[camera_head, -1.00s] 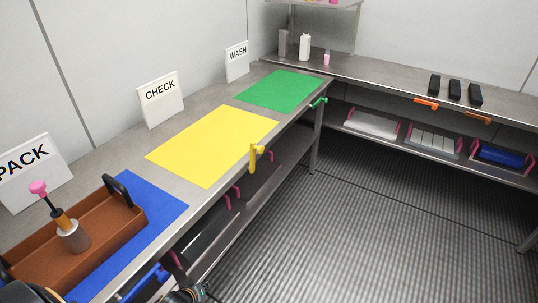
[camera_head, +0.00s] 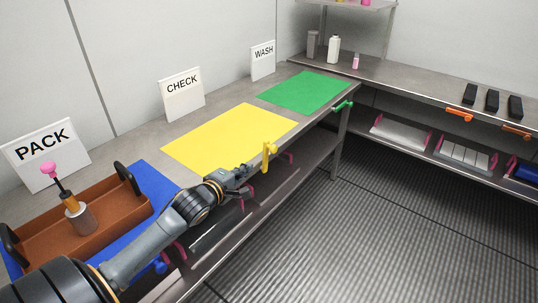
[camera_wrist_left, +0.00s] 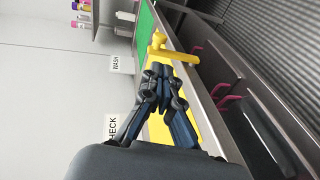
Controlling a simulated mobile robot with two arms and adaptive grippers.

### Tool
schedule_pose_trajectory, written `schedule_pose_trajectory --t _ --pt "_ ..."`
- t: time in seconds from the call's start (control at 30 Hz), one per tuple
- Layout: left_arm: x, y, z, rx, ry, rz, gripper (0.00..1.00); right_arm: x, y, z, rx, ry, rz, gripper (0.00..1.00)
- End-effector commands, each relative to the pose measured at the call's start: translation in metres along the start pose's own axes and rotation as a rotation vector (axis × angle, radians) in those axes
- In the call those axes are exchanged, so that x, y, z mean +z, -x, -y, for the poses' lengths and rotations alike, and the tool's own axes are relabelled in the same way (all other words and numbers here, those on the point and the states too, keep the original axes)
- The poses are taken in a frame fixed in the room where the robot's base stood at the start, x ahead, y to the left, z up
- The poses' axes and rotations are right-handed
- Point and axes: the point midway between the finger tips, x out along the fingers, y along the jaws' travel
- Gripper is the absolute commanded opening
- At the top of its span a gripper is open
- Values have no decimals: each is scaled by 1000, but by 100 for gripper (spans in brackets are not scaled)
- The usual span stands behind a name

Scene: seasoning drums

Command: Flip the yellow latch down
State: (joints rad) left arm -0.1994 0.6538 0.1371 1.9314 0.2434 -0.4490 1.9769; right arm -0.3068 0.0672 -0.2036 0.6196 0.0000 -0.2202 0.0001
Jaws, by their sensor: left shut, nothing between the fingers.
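The yellow latch (camera_head: 268,155) sits on the front edge of the counter, beside the yellow mat (camera_head: 225,137). Its lever hangs down below the edge in the head view. In the left wrist view the latch (camera_wrist_left: 172,50) shows just beyond the fingertips, its bar running across the picture. My left gripper (camera_head: 245,170) is shut and empty, close to the left of the latch; a small gap shows between them in the wrist view (camera_wrist_left: 158,72). My right gripper is not in view.
A green latch (camera_head: 343,105) is farther along the edge by the green mat (camera_head: 305,90). A brown tray (camera_head: 125,212) with a pink-topped tool stands on the blue mat (camera_head: 150,177). Bins with pink handles sit on the shelf below. The floor (camera_head: 350,230) is clear.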

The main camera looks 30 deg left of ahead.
Motion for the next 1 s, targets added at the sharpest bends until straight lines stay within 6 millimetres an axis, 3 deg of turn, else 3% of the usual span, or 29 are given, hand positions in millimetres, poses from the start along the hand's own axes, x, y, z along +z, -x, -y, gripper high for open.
schedule_pose_trajectory --t 0.17,0.33,0.8,1.0 --pt "0 -2 0 -1 -1 -1 0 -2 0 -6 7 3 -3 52" --pt "-1 -16 0 1 -2 -2 0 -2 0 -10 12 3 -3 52" --pt "-1 -100 -1 0 -4 -3 0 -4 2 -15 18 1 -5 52" --pt "-1 -127 0 0 -3 -1 0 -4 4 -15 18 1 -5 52"
